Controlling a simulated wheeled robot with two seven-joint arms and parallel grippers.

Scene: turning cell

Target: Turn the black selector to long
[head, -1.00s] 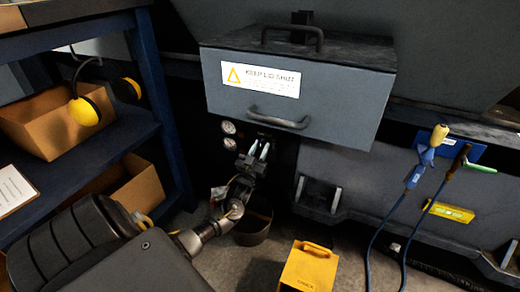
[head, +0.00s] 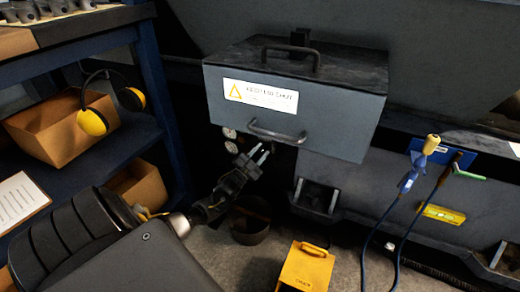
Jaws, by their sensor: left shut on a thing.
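My left gripper (head: 263,155) reaches in from the lower left, below the grey lidded box (head: 290,100). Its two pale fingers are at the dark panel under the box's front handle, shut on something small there. By its place this is the black selector, but the fingers and the shadow hide it. I cannot make out its pointer or any marking for long. My right gripper is not in view.
Two round gauges (head: 229,133) sit just left of the fingers. The box's front handle (head: 277,133) hangs close above them. A dark round bin (head: 251,222) and a yellow block (head: 306,268) stand on the floor below. A blue shelf (head: 165,110) stands at left.

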